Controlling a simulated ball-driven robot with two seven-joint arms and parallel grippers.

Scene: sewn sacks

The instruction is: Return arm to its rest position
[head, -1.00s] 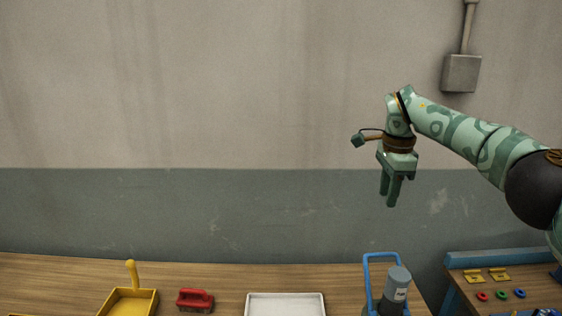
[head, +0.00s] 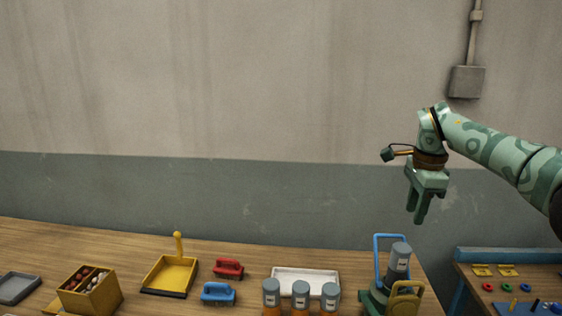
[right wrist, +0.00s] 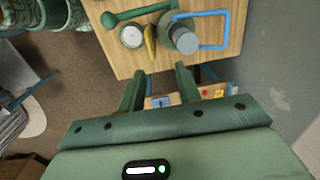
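My right arm (head: 490,145), green with a camouflage pattern, comes in from the right edge in the head view. It is raised in front of the wall, above the right end of the wooden table. My right gripper (head: 416,214) points down with its two fingers apart and nothing between them. In the right wrist view the fingers (right wrist: 159,74) are also spread and empty, with the table below. My left arm and gripper are not in view.
Below the gripper stands a grey-topped bottle (head: 399,257) by a blue-handled frame (head: 376,258). The table also bears a white tray (head: 305,273), several bottles, two brushes, a yellow dustpan (head: 170,274) and a box (head: 103,296). A blue-edged side table (head: 505,254) stands right.

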